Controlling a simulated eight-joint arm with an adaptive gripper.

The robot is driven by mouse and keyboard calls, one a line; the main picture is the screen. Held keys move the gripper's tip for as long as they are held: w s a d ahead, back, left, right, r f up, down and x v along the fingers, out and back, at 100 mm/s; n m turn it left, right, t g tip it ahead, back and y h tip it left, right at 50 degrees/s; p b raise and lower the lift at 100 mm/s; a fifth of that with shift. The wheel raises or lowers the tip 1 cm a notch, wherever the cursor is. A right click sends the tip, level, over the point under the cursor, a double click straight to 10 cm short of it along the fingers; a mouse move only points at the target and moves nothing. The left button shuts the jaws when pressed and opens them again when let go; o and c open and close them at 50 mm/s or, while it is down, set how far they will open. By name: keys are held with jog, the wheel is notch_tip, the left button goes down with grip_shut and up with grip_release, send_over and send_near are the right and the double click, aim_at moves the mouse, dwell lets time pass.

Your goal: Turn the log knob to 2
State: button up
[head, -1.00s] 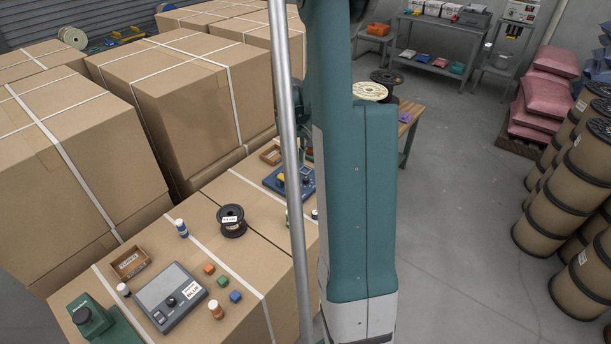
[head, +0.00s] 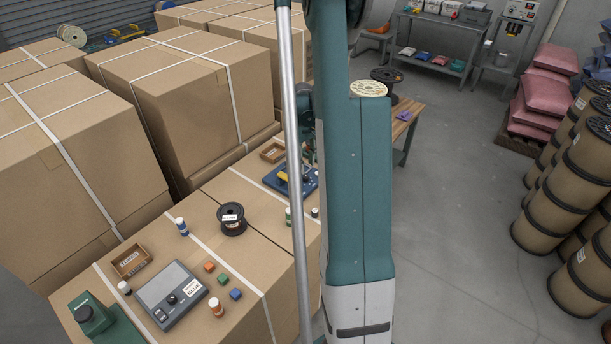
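A grey box-shaped device (head: 165,286) with a dark panel lies on the cardboard surface at the lower left. It carries a round black knob (head: 172,300) near its front, with small switches or markings beside it and a white label (head: 191,288). The lettering and the knob's setting are too small to read. I cannot tell whether this is the log knob. My arm and a grey pole stand in the middle of the view, right of the device and apart from it. My gripper is not visible.
A blue device (head: 294,179) is partly behind the pole.

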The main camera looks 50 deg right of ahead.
aim_at(306, 176)
jog(key=shift+d+f+b, duration=0.1)
jog(key=shift+f+b, duration=0.3)
jog(key=shift+f, duration=3.1)
jog(key=c, duration=0.9)
